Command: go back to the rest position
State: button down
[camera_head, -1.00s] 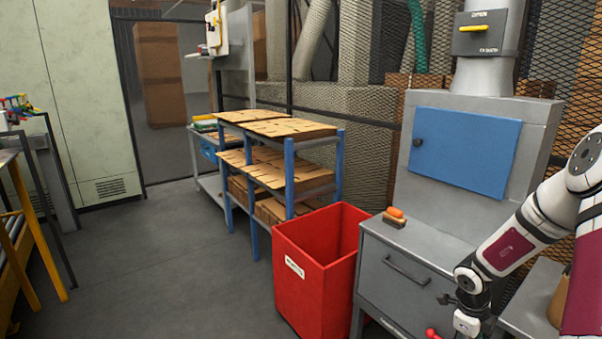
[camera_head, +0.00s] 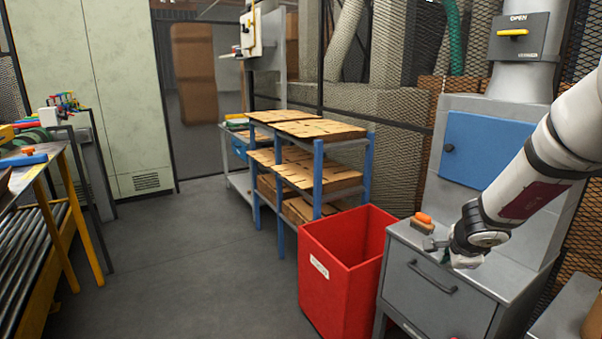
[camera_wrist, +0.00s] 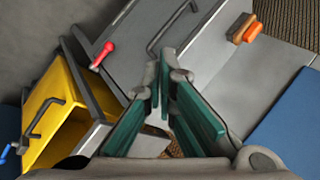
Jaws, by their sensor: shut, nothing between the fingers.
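My gripper (camera_head: 436,244) is at the end of my white and maroon arm, in front of the grey cabinet at the right, close to the brush in the head picture. In the wrist view its green-padded fingers (camera_wrist: 164,78) come together at their tips, shut and empty. Nothing hangs from it.
A grey cabinet (camera_head: 437,311) with a handle bears an orange-topped brush (camera_head: 423,221); a blue door (camera_head: 480,148) is behind. A red bin (camera_head: 340,287) stands left of it, near a rack of brown boards (camera_head: 320,130). A yellow-framed roller table (camera_head: 62,237) is left. The middle floor is clear.

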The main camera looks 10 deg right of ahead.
jog(key=s+a+r+n+t+y+p, duration=0.1)
jog(key=s+a+r+n+y, duration=0.15)
jog(key=a+r+n, duration=0.5)
jog(key=s+a+r+n+y, duration=0.2)
jog(key=s+a+r+n, duration=0.2)
jog(key=a+r, duration=0.65)
jog(key=s+a+n+g, duration=0.1)
jog(key=s+a+n, duration=0.5)
jog(key=s+a, duration=0.4)
jog(key=s+d+n+g+h+p, duration=0.1)
jog(key=s+d+n+g, duration=0.1)
jog(key=s, duration=1.3)
jog(key=shift+d+f+n, duration=0.3)
jog(key=shift+d+n, duration=0.4)
jog(key=shift+n, duration=0.25)
